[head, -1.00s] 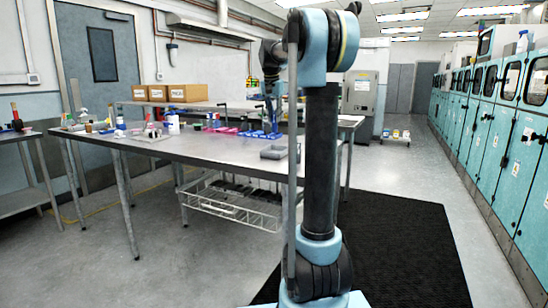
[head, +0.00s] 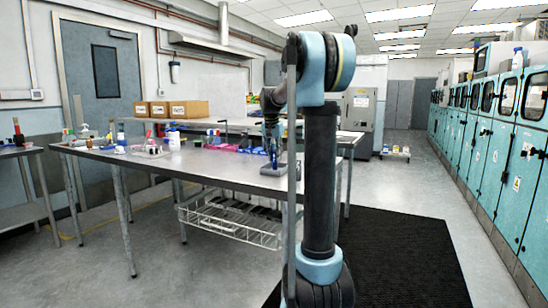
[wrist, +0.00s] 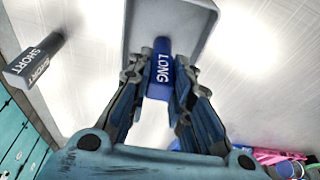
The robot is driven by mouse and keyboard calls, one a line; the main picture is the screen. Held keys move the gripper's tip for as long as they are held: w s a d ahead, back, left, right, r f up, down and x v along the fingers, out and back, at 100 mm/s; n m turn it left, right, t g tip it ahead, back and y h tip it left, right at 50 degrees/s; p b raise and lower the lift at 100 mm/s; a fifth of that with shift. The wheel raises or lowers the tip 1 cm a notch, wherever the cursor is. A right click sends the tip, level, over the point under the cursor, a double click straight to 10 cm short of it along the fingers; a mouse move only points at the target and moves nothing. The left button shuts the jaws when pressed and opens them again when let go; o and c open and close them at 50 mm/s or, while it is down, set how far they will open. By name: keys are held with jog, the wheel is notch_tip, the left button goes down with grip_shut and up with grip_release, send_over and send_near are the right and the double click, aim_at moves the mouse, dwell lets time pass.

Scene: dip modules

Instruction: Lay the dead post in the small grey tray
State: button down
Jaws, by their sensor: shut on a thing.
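My gripper (wrist: 163,68) is shut on a blue post marked LONG (wrist: 160,78), with one finger along each side of it. In the wrist view the post overlaps the near part of the small grey tray (wrist: 172,18); whether it touches the tray I cannot tell. The tray's visible floor is bare. No mark reading "dead" is legible on the held post.
A dark grey piece marked SHORT (wrist: 35,62) is left of the tray in the wrist view. Pink and blue containers (wrist: 280,160) are at lower right.

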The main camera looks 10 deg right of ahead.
jog(key=c, duration=1.5)
grip_release()
jog(key=shift+o, duration=0.2)
jog(key=v, duration=1.2)
jog(key=s+f+n, duration=0.3)
jog(key=s+f, duration=1.4)
jog(key=s, duration=0.4)
jog(key=s+f+n+y, duration=0.1)
jog(key=s+f+n, duration=0.2)
jog(key=s+f, duration=1.5)
jog(key=s+d, duration=0.1)
jog(key=s, duration=0.2)
jog(key=shift+n, duration=0.3)
jog(key=shift+s, duration=0.1)
